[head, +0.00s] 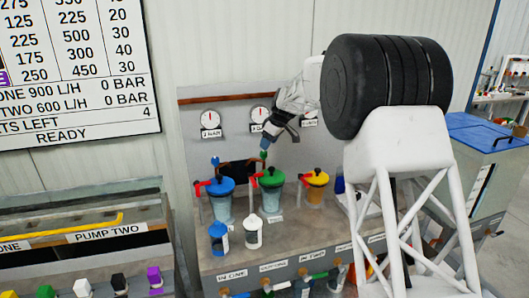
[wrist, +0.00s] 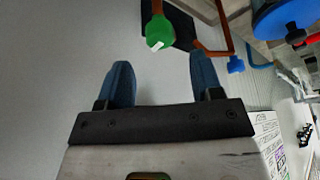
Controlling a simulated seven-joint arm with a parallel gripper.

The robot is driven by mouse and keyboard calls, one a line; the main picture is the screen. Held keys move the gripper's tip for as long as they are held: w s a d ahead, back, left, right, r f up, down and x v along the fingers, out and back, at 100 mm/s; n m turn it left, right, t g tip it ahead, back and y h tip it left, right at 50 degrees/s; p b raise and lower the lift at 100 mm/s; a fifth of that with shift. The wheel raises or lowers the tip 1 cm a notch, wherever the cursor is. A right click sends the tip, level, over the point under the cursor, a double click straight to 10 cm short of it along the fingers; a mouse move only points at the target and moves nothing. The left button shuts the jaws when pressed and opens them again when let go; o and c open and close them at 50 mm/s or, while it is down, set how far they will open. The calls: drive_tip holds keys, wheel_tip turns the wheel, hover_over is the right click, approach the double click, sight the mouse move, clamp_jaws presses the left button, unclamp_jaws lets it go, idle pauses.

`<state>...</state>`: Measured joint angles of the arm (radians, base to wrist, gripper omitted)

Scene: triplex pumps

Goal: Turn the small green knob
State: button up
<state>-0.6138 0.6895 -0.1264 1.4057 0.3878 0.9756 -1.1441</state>
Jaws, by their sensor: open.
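The small green knob (wrist: 158,32) has a white mark on its face and sits on an orange-brown pipe. In the wrist view it lies just beyond the gap between my fingertips, roughly centred. In the head view the green knob (head: 263,154) shows right below the tip of my gripper (head: 266,142), in front of the grey panel. My gripper (wrist: 162,72) is open, its two blue fingers apart with nothing between them. I cannot tell whether the fingers touch the knob; in the wrist view they look apart from it.
A small blue knob (head: 214,161) sits left of the green one. Blue (head: 220,187), green (head: 271,179) and yellow (head: 317,178) lidded pots with red handles stand below. Gauges (head: 260,114) line the panel above. A blue-lidded tank (head: 487,135) stands at right.

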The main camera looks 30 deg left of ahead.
sight(264, 152)
drive_tip(key=shift+x, duration=2.7)
drive_tip(key=c, duration=0.9)
